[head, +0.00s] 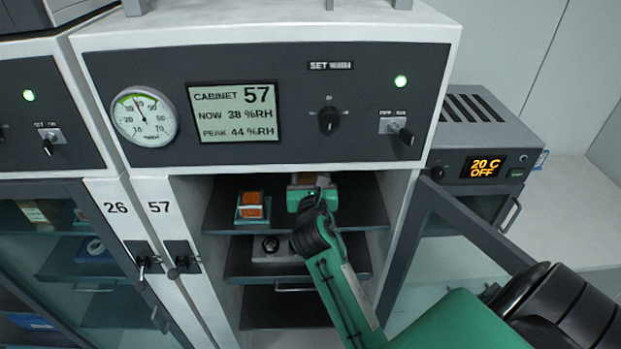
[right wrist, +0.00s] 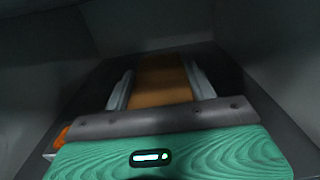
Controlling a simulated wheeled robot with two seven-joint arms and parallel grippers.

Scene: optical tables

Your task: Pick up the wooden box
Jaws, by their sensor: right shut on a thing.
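The wooden box (right wrist: 160,80) is brown and sits between the two fingers of my right gripper (right wrist: 162,92) in the right wrist view. The fingers lie along its two sides, shut on it. My left gripper is not in view.
An orange block in a teal holder (head: 252,207) stands on the upper shelf, left of my gripper. A grey device with a black knob (head: 271,246) is on the shelf below. The open cabinet door (head: 470,228) is at right, near my arm. Cabinet walls are close on both sides.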

